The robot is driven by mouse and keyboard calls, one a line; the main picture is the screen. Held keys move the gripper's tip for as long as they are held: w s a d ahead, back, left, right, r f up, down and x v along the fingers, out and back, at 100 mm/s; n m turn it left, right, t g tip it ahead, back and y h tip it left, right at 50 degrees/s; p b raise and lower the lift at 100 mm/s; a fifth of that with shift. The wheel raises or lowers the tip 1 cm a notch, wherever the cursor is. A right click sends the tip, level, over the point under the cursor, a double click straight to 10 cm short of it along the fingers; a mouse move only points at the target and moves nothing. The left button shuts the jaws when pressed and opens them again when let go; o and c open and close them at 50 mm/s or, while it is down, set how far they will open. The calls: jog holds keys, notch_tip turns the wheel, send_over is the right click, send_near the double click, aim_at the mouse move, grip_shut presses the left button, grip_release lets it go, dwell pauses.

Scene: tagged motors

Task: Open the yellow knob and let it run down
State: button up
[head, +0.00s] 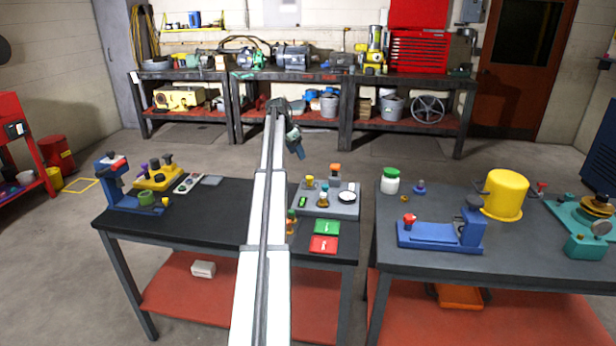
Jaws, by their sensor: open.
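A small yellow knob (309,181) stands on a grey plate (343,209) on the left bench. Another small yellow knob-like end (165,201) shows low on the right of a blue fixture (135,203) with a green round part. I cannot tell which one is the task's knob. My gripper (299,153) hangs in the air beyond the grey plate, above it in the picture. It is apart from both knobs. It is open, and its fingers are small and dark; I see nothing held.
The left bench also holds a yellow block (157,178) with dark knobs, a green box (327,228) and a red box (324,244). The right bench carries a blue fixture (430,235) and a yellow pot (505,195). Bare black top lies left of my arm.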

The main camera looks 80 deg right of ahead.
aim_at(309, 178)
jog(key=x, duration=1.4)
jog(key=shift+s, duration=0.25)
jog(key=shift+c, duration=0.4)
jog(key=c, duration=0.9)
jog(key=shift+c, duration=0.2)
